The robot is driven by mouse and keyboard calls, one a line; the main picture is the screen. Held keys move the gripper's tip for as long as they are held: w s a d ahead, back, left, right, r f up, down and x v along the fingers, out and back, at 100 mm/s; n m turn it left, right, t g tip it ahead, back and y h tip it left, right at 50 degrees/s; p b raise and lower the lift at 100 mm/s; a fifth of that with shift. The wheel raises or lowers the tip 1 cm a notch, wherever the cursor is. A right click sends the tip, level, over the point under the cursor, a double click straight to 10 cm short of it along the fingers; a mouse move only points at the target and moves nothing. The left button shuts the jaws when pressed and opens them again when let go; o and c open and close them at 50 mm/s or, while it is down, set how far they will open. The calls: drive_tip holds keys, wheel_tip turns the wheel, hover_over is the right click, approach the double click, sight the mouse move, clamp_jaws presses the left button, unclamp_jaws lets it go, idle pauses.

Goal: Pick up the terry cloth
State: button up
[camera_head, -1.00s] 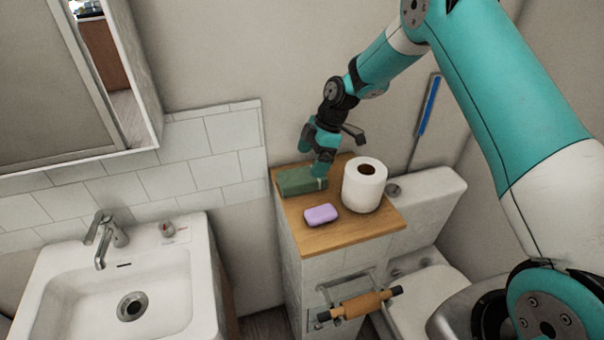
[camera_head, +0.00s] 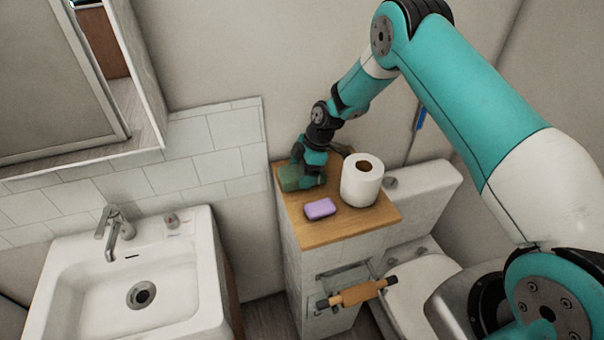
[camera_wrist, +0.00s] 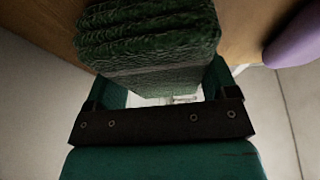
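The terry cloth (camera_head: 288,181) is a dark green folded stack on the left back part of the wooden ledge. My gripper (camera_head: 303,181) is down at the cloth and covers much of it in the head view. In the wrist view, the cloth (camera_wrist: 150,40) shows thick, ribbed folds. It reaches between the two teal fingers of my gripper (camera_wrist: 168,85), one on each side. The fingers are spread wide. The fingertips are partly hidden by the cloth, and I cannot tell whether they touch it.
On the wooden ledge (camera_head: 345,224), a purple soap bar (camera_head: 320,209) lies in front of the cloth and a white toilet roll (camera_head: 362,181) stands to the right. The tiled wall is close on the left. A sink (camera_head: 75,290) is at the lower left, a toilet (camera_head: 425,275) at the right.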

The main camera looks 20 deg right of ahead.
drive_tip(key=shift+c, duration=0.6)
drive_tip(key=shift+r, duration=0.55)
wheel_tip(320, 180, up, 19)
drive_tip(key=b, duration=0.6)
